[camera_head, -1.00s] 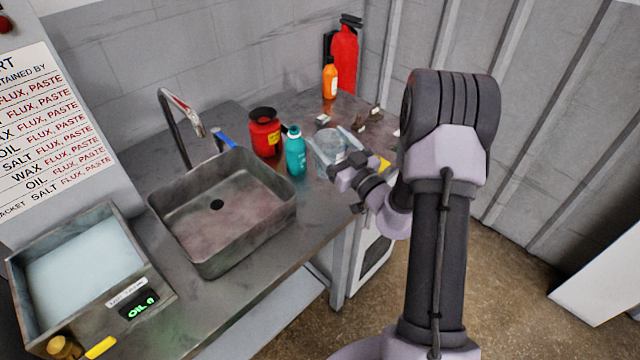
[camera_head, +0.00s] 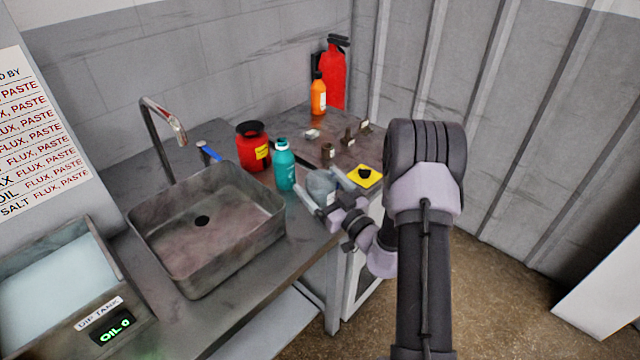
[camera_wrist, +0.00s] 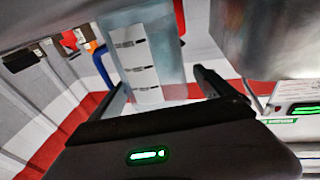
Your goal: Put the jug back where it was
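The jug (camera_head: 322,186) is clear and bluish and sits between the fingers of my gripper (camera_head: 323,184), near the front edge of the worktop. In the wrist view the jug (camera_wrist: 155,65) fills the gap between my fingers (camera_wrist: 160,92), and its white label with dark marks faces the camera. My gripper is shut on the jug's sides. The jug's base is hidden in the head view, so I cannot tell whether it touches the worktop.
A teal bottle (camera_head: 284,166) stands just left of the jug, with a red container (camera_head: 252,147) behind it. A yellow pad (camera_head: 376,180) with a dark piece lies to the right. Small parts (camera_head: 348,137) and an orange bottle (camera_head: 318,97) stand farther back. The sink (camera_head: 262,235) is left.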

